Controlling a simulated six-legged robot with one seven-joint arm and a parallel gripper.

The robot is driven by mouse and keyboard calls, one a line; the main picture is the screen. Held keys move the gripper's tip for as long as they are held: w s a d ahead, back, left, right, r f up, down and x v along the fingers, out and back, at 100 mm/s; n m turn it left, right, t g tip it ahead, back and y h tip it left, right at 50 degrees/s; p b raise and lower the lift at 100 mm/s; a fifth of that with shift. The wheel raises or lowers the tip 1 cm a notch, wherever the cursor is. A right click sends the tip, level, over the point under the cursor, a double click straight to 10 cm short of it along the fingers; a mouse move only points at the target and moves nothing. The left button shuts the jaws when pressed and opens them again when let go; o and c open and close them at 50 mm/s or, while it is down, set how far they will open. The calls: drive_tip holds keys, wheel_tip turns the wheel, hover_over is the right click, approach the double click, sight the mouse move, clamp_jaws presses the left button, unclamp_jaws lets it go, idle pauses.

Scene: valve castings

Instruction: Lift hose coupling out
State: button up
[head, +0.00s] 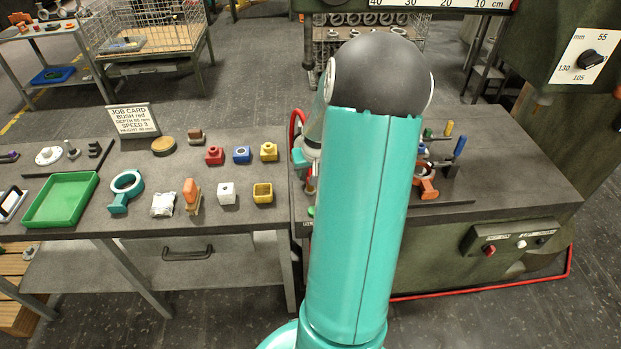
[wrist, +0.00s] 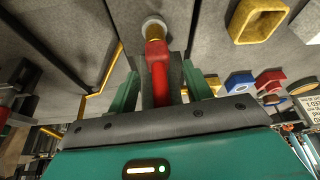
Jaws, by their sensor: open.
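In the wrist view a red hose end with a brass collar, which looks like the hose coupling (wrist: 155,53), meets a pale round fitting (wrist: 153,22) on the grey surface. My gripper (wrist: 161,88) is open, with one teal finger on each side of the red part. A gap shows beside the red part, and I cannot tell whether either finger touches it. In the head view a red hose (head: 296,122) curves at the left edge of the machine table. My arm hides the coupling and most of my gripper there.
An orange clamp (head: 428,186) and upright pegs stand right of my arm. The machine table's right side (head: 520,185) is clear.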

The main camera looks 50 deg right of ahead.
clamp_jaws()
drive_tip(key=shift+r, duration=0.1)
drive_tip(key=shift+r, duration=0.5)
wheel_tip(320, 180, up, 2)
drive_tip(key=shift+r, duration=0.2)
drive_tip(key=s+a+r, duration=0.6)
drive_tip(key=a+r, duration=0.3)
drive_tip(key=a, duration=0.3)
drive_tip(key=shift+s+a+r, duration=0.15)
drive_tip(key=shift+a+r, duration=0.1)
drive_tip(key=shift+a, duration=0.05)
